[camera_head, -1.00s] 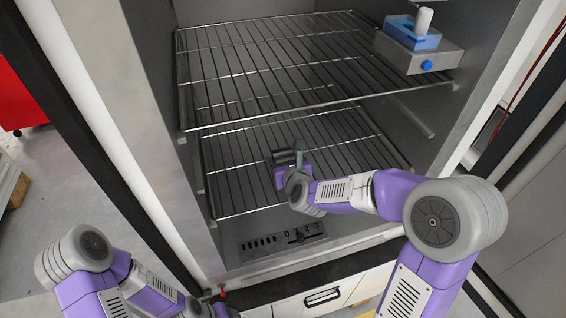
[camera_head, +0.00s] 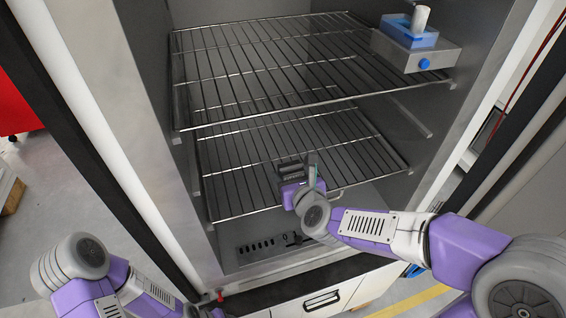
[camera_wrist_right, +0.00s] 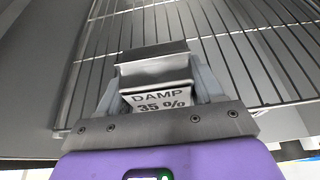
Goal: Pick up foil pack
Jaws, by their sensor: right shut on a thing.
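My right gripper (camera_head: 300,170) is in front of and above the lower wire shelf. In the right wrist view its two fingers (camera_wrist_right: 158,88) are shut on the sides of the foil pack (camera_wrist_right: 155,70), a small silver-grey pack. A white label on it reads "DAMP 35 %". In the head view the pack is hard to tell apart from the dark gripper. My left arm is at the bottom left; the jaws of its gripper cannot be made out.
The cabinet holds an upper wire shelf (camera_head: 265,75) and a lower wire shelf (camera_head: 235,180), both largely bare. A grey device (camera_head: 440,58) with a blue tray (camera_head: 408,35) and white cylinder (camera_head: 421,18) stands on the upper right. A slotted panel (camera_head: 262,250) lies below.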

